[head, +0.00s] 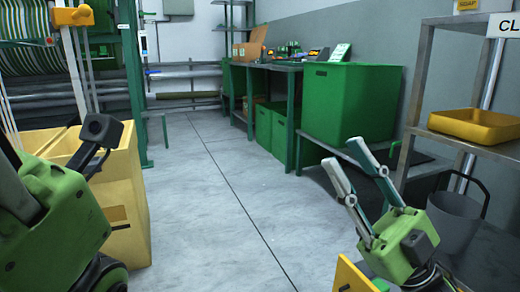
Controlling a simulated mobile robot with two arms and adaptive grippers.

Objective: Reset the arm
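My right gripper (342,154) is at the lower right. Its two grey fingers point up and left and stand apart, with nothing between them. Its green body is below the fingers, in front of the dark low shelf and the floor. My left arm comes in at the lower left, a green link with a dark part in front of the yellow bin (122,190). The fingers of my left gripper do not show.
A large green bin (350,100) stands at the back right beside a workbench (268,66). A metal rack at the right holds a yellow tray (475,125); a grey bucket (455,220) is below. A green-framed machine (135,85) stands left. The middle floor (215,190) is clear.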

